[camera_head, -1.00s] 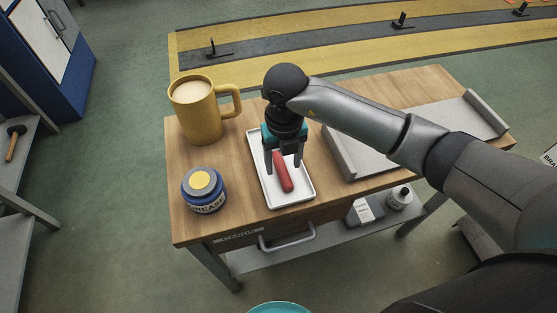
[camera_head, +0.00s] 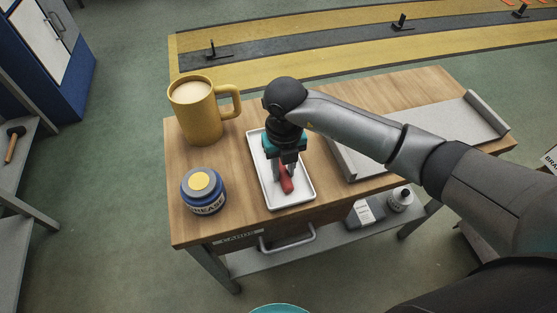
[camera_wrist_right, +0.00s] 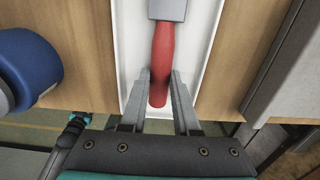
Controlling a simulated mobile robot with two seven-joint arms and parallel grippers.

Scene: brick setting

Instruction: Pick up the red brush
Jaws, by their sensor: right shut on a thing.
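The red brush (camera_head: 287,184) lies in the white tray (camera_head: 263,167) on the wooden workbench. In the right wrist view, its red handle (camera_wrist_right: 162,50) leads up to a grey part at the top edge; the bristles are out of that view. My right gripper (camera_head: 281,183) points down into the tray and is shut on the red handle, with one finger on each side. In the right wrist view, the fingertips (camera_wrist_right: 162,76) sit at the handle near its rounded end. The brush still appears to be in the tray.
A yellow mug (camera_head: 197,115) with a pale drink stands behind left of the tray. A blue grease jar (camera_head: 204,190) stands left of it. A grey open tray (camera_head: 347,160) lies to the right.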

